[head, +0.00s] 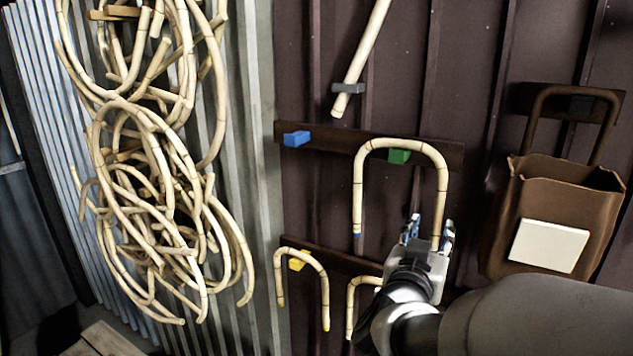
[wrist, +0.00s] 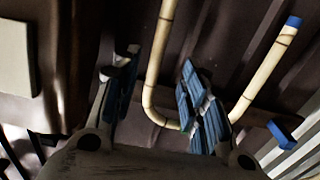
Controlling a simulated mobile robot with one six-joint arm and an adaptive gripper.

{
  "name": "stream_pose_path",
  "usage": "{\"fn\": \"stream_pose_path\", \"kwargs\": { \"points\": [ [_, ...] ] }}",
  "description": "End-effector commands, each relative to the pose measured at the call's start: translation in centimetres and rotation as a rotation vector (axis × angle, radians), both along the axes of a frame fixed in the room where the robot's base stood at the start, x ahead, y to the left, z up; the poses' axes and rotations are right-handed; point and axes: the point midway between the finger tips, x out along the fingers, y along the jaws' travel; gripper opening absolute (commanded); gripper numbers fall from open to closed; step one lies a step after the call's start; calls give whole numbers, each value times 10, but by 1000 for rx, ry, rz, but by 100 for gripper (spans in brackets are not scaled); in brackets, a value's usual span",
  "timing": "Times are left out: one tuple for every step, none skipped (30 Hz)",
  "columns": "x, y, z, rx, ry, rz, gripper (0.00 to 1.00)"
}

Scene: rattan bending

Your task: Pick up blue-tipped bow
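The blue-tipped bow (head: 443,180) is a pale U-shaped rattan piece hanging upside down over a green peg (head: 399,156). Its left leg ends in a blue tip, which also shows in the wrist view (wrist: 293,21). My gripper (head: 430,228) is at the lower part of the bow's right leg. In the wrist view, my gripper's blue-padded fingers (wrist: 158,72) stand apart, with one bow leg (wrist: 160,60) between them and visible space on both sides. The end of the right leg is hidden behind my gripper in the head view.
Smaller bows hang below, one on a yellow peg (head: 298,260). A blue peg (head: 296,139) is bare. A brown pouch (head: 560,200) hangs on the right. Tangled rattan hoops (head: 150,180) hang on the left. A straight rattan pole (head: 362,60) is above.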

Motion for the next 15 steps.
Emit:
{"fn": "stream_pose_path", "kwargs": {
  "points": [
    [8,-7,0,-1,2,-4,40],
    [13,-10,0,-1,2,-4,40],
    [18,-13,0,0,1,-2,40],
    [22,-16,0,0,1,-2,40],
    [25,-17,1,0,0,-2,40],
    [28,-19,1,-1,0,0,40],
    [29,-20,1,-1,1,0,40],
    [31,-21,0,-1,1,0,40],
    [32,-22,0,-1,1,0,40],
    [33,-23,1,0,0,0,40],
    [35,-25,1,0,0,0,40],
    [38,-27,2,0,0,0,40],
    [41,-29,3,0,0,0,40],
    [45,-33,4,1,1,-1,40],
    [50,-37,6,0,0,-2,40]
  ]
}}
